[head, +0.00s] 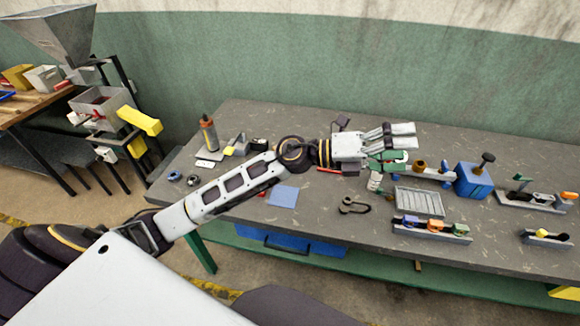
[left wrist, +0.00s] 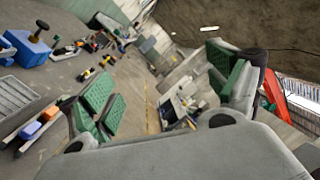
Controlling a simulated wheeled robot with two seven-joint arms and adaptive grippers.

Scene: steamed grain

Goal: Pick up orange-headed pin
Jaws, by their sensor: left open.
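An orange-headed pin (head: 435,225) sits in a low grey rack (head: 420,234) near the table's front edge, between a blue-headed pin (head: 410,220) and a green-headed one (head: 460,228). The orange head also shows in the left wrist view (left wrist: 48,114), at the left beside the near finger. My left gripper (head: 400,148) is above the table, behind and left of the rack in the head view. It is open and empty, its green-padded fingers wide apart in the left wrist view (left wrist: 170,95). My right gripper is not in view.
A grey ribbed tray (head: 418,203) lies just behind the rack. A blue block with a black knob (head: 474,181) stands to its right. Another holder with an orange piece (head: 567,196) is at far right. A dark shackle-like part (head: 353,206) lies left of the tray.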

